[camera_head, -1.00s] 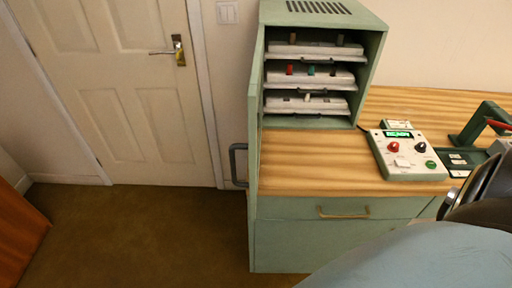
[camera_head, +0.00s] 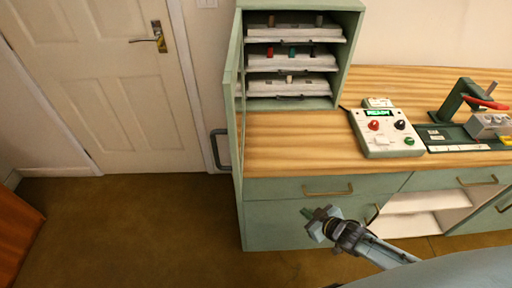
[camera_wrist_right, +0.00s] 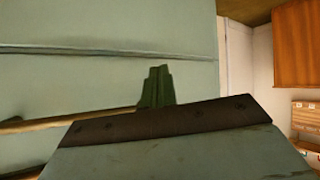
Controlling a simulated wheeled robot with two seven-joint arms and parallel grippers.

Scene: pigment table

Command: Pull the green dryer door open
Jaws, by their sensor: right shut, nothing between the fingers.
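The green dryer (camera_head: 352,60) stands at the back left of the wooden counter. Its green door (camera_head: 237,90) stands swung open at the left, seen nearly edge-on, with a dark grey handle (camera_head: 219,150) on its outer side. Inside are three shelves of pale trays (camera_head: 292,59) with small coloured pieces. My right gripper (camera_head: 318,219) is shut and empty, low in front of the green cabinet and apart from the door and its handle. In the right wrist view the green fingers (camera_wrist_right: 157,86) are together before a pale green panel. My left gripper is not in view.
A white control box (camera_head: 385,133) with knobs and a green display sits on the counter (camera_head: 290,155). A green stand (camera_head: 452,103) is farther right. Below are a drawer with a brass handle (camera_head: 328,191) and an open shelf (camera_head: 412,205). The brown floor (camera_head: 120,225) at left is clear.

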